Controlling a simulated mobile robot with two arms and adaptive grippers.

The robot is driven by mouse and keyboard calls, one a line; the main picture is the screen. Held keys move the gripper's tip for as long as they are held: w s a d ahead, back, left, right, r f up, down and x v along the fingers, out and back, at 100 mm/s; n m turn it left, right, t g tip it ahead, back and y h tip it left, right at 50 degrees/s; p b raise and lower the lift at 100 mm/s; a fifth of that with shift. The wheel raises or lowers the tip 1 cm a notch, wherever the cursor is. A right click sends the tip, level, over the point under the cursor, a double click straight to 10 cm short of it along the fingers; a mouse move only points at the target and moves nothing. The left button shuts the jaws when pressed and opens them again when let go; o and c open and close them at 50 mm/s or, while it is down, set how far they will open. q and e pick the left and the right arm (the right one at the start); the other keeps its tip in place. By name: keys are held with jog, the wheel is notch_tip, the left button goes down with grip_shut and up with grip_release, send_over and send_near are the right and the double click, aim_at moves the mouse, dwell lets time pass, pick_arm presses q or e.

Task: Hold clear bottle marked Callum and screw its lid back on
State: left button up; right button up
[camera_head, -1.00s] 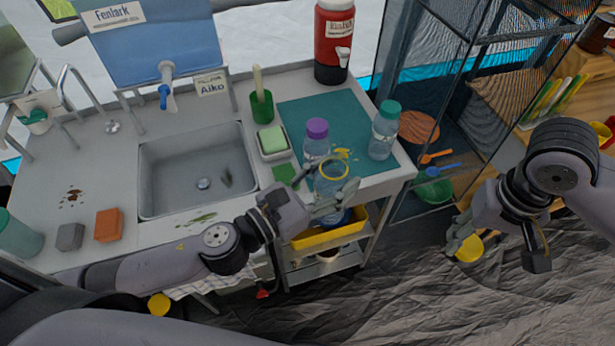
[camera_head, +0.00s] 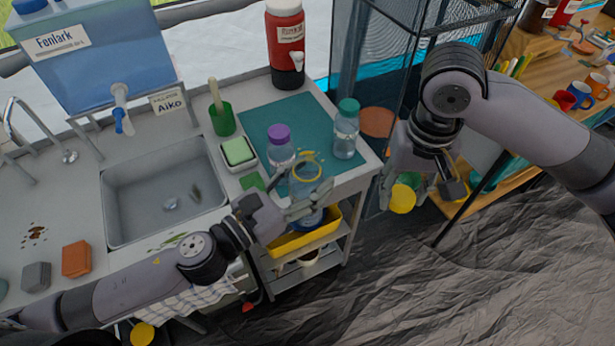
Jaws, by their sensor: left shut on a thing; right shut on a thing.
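A clear bottle (camera_head: 305,178) with a yellow ring at its uncovered neck is at the front right edge of the counter. My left gripper (camera_head: 312,200) is shut on this bottle from the front and holds it about upright. No name on it can be read. My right gripper (camera_head: 398,186) is shut on a yellow lid (camera_head: 402,199). It holds the lid in the air off the counter's right end, to the right of the bottle and apart from it. The fingers hide part of the bottle.
A purple-lidded bottle (camera_head: 281,149) stands close behind the held one. A green-lidded bottle (camera_head: 346,130) stands to the right on the teal mat (camera_head: 262,112). A sink (camera_head: 165,190) is left. A yellow tray (camera_head: 290,244) sits below. A dark mesh rack (camera_head: 345,45) stands behind right.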

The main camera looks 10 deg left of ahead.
aim_at(305, 155)
jog(key=w+a+r, duration=0.2)
jog(key=a+r, duration=0.4)
jog(key=a, duration=0.3)
jog(key=shift+w+a+n, duration=0.2)
jog(key=shift+n, duration=0.1)
jog(key=a+r, duration=0.1)
jog(key=a, duration=0.1)
jog(key=a+r, duration=0.2)
jog(key=a, duration=0.1)
jog(key=a+r, duration=0.2)
jog(key=shift+s+a, duration=0.15)
jog(key=shift+a, duration=0.1)
jog(key=shift+d, duration=0.1)
jog(key=shift+f, duration=0.1)
jog(key=shift+f, duration=1.85)
jog(key=shift+f, duration=0.9)
jog(key=shift+f, duration=0.55)
